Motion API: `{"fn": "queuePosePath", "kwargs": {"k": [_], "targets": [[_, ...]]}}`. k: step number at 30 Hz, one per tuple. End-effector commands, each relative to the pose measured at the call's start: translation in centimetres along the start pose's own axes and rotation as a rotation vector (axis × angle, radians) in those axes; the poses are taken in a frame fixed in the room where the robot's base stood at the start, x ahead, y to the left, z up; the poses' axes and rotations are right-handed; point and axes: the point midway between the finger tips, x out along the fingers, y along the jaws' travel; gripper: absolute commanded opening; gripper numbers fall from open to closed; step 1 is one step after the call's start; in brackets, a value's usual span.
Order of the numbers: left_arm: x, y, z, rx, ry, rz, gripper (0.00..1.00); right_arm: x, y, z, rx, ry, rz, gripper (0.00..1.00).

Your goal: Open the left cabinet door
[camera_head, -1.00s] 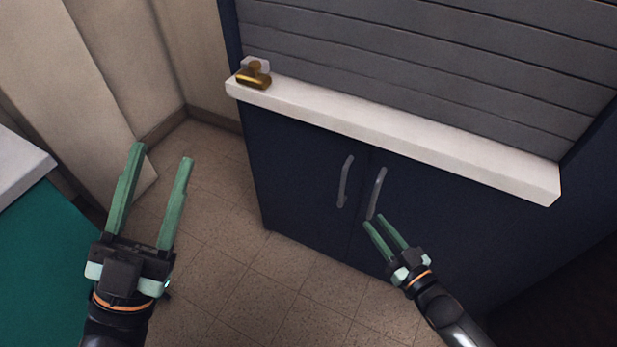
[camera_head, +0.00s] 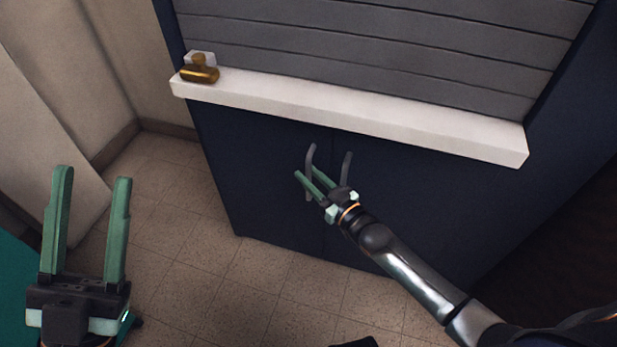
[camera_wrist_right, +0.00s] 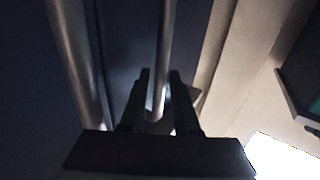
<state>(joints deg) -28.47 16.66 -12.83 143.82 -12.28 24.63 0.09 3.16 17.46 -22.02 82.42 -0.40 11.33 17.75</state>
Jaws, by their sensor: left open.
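The dark blue cabinet (camera_head: 265,190) has two closed doors below a white ledge. Its left door handle (camera_head: 310,158) is a grey vertical bar; the right door handle (camera_head: 346,165) is beside it. My right gripper (camera_head: 307,173) is at the left handle, its fingers on either side of the bar in the head view. In the right wrist view, the left handle (camera_wrist_right: 166,50) runs down between the fingertips (camera_wrist_right: 160,75); whether they press on it is unclear. The right handle (camera_wrist_right: 70,50) is left of them. My left gripper (camera_head: 92,178) is open and empty, away from the cabinet.
A brass-coloured object (camera_head: 199,72) sits on the left end of the white ledge (camera_head: 350,113). A teal surface (camera_head: 15,295) is at the far left. The tiled floor (camera_head: 200,225) in front of the cabinet's left side is clear.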

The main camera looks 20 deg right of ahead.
Motion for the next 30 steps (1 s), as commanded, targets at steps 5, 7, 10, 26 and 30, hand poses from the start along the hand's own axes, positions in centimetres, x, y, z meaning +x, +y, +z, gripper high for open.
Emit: {"fn": "queuePosePath", "kwargs": {"k": [5,7,10,26,30], "targets": [[-0.09,0.05,0.10,-0.005,0.000,-0.001,0.50,0.51,-0.04,-0.01,0.001,-0.001,0.000,0.30],[-0.08,0.06,0.09,-0.006,-0.001,0.000,0.50,0.50,-0.04,-0.01,0.001,-0.001,0.000,0.30],[-0.07,0.08,0.08,-0.006,-0.001,0.000,0.50,0.48,-0.04,-0.02,0.000,-0.001,0.000,0.30],[-0.06,0.14,0.09,-0.007,-0.001,0.002,0.50,0.44,-0.02,0.00,0.000,-0.001,0.000,0.00],[-0.06,0.15,0.09,-0.007,-0.001,0.002,0.50,0.43,-0.02,0.00,0.000,-0.001,0.000,0.00]]}}
